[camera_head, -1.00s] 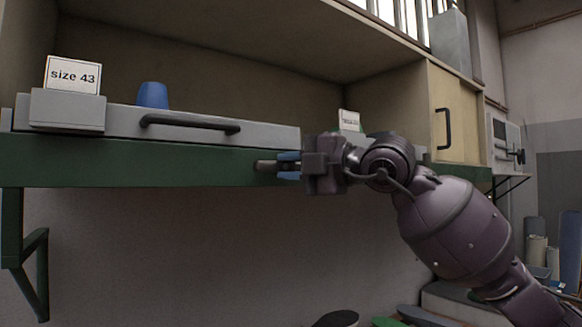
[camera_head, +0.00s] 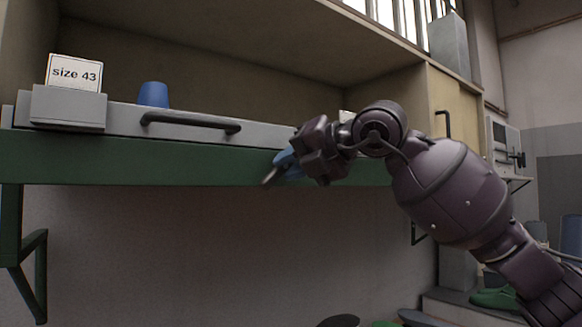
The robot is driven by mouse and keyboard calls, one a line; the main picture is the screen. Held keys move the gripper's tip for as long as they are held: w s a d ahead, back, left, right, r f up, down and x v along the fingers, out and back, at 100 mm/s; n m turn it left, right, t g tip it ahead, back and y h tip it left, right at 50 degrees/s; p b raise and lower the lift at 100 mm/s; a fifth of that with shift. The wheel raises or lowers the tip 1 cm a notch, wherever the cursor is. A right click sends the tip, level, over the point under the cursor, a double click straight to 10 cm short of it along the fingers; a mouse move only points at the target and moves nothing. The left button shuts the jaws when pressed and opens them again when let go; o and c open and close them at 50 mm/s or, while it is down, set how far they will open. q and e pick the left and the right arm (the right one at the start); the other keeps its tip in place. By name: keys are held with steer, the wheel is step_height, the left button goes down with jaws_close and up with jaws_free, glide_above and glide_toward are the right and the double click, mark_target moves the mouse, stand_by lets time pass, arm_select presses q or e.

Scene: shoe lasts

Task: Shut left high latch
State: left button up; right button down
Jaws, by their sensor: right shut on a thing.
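My right gripper (camera_head: 284,163) is in front of the green rail (camera_head: 130,158), below the right end of the grey drawer-like front with a dark handle. Its blue fingers are shut on a small grey-brown latch lever (camera_head: 269,178), whose tip points down and left. The rest of the latch is hidden behind the fingers and the wrist. My left gripper is not in view.
The grey front (camera_head: 265,133) carries a dark bar handle (camera_head: 190,122). A yellowish cabinet door (camera_head: 453,105) is at the right. The space below the rail is mostly clear.

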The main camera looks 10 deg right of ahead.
steer(key=n+h, duration=0.2)
steer(key=n, duration=0.2)
steer(key=shift+a+h+b, duration=0.15)
steer(key=shift+h+b, duration=0.15)
steer(key=shift+b, duration=0.05)
steer(key=shift+a+n+t+h, duration=0.1)
steer(key=shift+n+t+h, duration=0.25)
steer(key=shift+n, duration=0.35)
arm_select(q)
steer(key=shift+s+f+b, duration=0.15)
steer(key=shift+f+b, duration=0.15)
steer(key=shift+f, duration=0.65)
arm_select(e)
steer(key=shift+s+n+h, duration=0.1)
steer(key=shift+n+h, duration=0.35)
steer(key=shift+n, duration=0.15)
steer(key=c, duration=1)
jaws_free()
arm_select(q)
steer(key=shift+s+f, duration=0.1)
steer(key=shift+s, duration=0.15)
arm_select(e)
steer(key=shift+s+r, duration=0.1)
